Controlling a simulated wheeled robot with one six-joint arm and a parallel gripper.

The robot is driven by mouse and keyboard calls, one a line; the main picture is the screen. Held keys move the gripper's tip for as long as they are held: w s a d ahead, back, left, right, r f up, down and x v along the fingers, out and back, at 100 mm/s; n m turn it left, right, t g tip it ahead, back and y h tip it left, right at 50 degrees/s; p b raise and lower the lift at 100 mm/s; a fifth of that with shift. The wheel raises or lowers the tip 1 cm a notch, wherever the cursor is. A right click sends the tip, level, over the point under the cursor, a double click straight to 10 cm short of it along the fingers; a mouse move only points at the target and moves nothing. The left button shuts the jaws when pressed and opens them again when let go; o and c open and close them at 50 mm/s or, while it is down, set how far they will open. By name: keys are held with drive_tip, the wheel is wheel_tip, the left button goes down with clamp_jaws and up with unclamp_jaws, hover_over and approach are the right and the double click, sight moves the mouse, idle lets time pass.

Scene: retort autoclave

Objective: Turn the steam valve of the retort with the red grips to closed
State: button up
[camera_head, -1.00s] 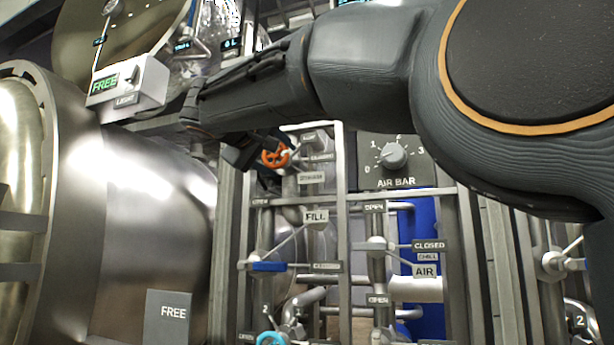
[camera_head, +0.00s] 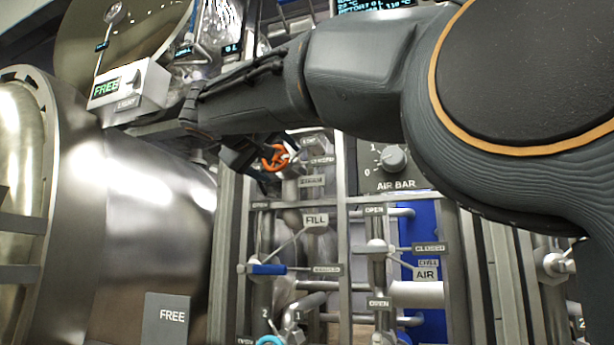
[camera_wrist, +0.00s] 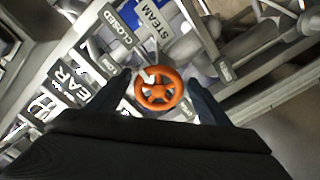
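An orange-red handwheel (camera_head: 275,157) sits on the valve panel just above a STEAM label. In the wrist view the handwheel (camera_wrist: 158,91) is near the middle, beside a STEAM label (camera_wrist: 153,22) and a CLOSED label (camera_wrist: 118,28). My gripper (camera_wrist: 163,86) is open, with one dark finger on each side of the wheel and a visible gap to the rim. In the head view my gripper (camera_head: 246,156) is at the wheel's left, partly hidden under my arm. Whether the fingers reach past the rim in depth, I cannot tell.
A FILL valve with a blue lever (camera_head: 267,269) and an AIR valve (camera_head: 377,249) sit lower on the pipe frame. An AIR BAR knob (camera_head: 393,158) is to the right. A big steel retort (camera_head: 150,225) with a FREE sign (camera_head: 167,320) stands at the left.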

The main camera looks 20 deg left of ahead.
drive_tip(key=s+p, duration=0.1)
drive_tip(key=s, duration=0.6)
drive_tip(key=shift+s+a+p, duration=0.25)
drive_tip(key=shift+s+p, duration=0.05)
drive_tip(key=shift+s, duration=0.05)
idle(0.4)
